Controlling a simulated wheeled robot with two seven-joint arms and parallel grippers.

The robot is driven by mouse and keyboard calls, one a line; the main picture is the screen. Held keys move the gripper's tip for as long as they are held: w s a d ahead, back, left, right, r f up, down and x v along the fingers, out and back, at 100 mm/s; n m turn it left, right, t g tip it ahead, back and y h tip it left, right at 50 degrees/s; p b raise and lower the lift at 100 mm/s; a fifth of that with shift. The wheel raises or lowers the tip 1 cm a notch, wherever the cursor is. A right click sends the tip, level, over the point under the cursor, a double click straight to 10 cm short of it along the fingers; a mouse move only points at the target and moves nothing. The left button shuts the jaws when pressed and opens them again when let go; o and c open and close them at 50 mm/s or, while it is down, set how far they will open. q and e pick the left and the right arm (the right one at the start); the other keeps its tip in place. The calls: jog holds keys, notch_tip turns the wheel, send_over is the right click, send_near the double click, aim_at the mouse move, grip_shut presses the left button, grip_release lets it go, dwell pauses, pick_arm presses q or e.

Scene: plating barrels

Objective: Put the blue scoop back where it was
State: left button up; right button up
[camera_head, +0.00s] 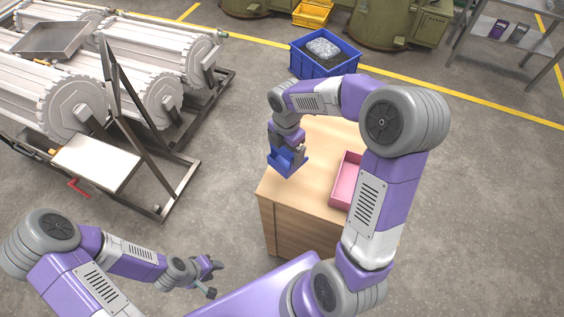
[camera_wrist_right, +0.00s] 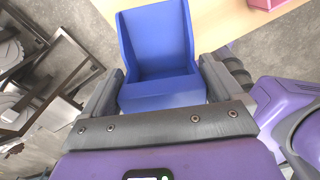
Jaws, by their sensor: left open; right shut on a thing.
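The blue scoop (camera_head: 287,162) is in my right gripper (camera_head: 286,146), near the left edge of the wooden cabinet top. In the right wrist view the scoop (camera_wrist_right: 158,50) sits between the two fingers of my right gripper (camera_wrist_right: 160,92), its open tray pointing away from the palm. I cannot tell whether the scoop touches the cabinet top. My left gripper (camera_head: 211,276) is open and empty, low over the floor to the left of the cabinet.
The wooden cabinet (camera_head: 292,218) carries a pink tray (camera_head: 346,180), partly hidden by my right arm. A blue crate (camera_head: 325,70) with a wrapped bundle stands behind. Plating barrels (camera_head: 75,106) on a dark frame fill the left, with a white plate (camera_head: 97,163) in front.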

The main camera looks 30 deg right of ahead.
aim_at(287, 165)
jog(key=f, duration=0.1)
jog(key=s+f, duration=0.1)
jog(key=f, duration=0.2)
jog(key=shift+s, duration=0.25)
jog(key=shift+w+f, duration=0.15)
jog(key=shift+f, duration=0.15)
notch_tip(287, 165, down, 3)
jog(key=shift+f+b, duration=0.1)
jog(key=shift+b, duration=0.4)
pick_arm(q)
jog(key=shift+s+f, duration=0.45)
pick_arm(e)
jog(key=shift+w+f, duration=0.1)
jog(key=shift+f, duration=0.05)
jog(key=shift+f, duration=0.2)
jog(key=o, duration=1)
jog(key=shift+o, duration=0.2)
jog(key=shift+r, duration=0.6)
pick_arm(q)
jog(key=shift+r+p, duration=0.8)
jog(key=shift+p, duration=0.05)
pick_arm(e)
notch_tip(287, 165, up, 11)
jog(key=shift+r, duration=0.2)
